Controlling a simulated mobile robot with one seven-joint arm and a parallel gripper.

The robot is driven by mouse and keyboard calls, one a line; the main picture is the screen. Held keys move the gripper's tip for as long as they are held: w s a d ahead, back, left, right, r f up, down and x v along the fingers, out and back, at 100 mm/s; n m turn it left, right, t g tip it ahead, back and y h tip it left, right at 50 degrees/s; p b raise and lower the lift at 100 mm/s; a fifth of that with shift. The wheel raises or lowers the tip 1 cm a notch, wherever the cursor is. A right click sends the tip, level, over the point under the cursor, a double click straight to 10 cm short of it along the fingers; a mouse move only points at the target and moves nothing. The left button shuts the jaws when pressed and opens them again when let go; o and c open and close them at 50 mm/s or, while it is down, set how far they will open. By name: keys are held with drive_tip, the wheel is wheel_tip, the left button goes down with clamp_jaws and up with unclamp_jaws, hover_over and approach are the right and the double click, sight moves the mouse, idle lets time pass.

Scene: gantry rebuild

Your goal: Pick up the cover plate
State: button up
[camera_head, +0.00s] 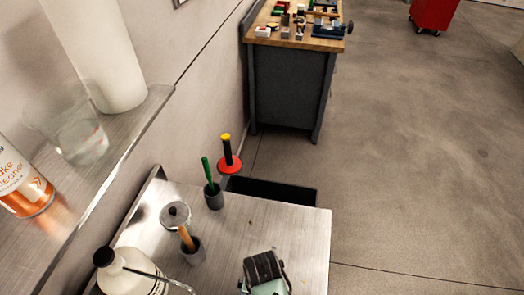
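I cannot pick out the cover plate with certainty in the head view. A round metal piece with a small knob (175,214) is on the brushed-metal worktop (300,232), near its left side; I cannot tell whether it is a plate or a lid on a container. A dark, ribbed object with a pale green part (264,270) is at the bottom edge, partly cut off, and I cannot tell what it is. My gripper is not in view.
Grey cups hold a green-handled tool (208,172) and an orange-handled tool (187,238). A white bottle (125,275) stands front left. A shelf (115,150) with a glass and spray can overhangs left. A dark bin (285,191) lies beyond the worktop.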

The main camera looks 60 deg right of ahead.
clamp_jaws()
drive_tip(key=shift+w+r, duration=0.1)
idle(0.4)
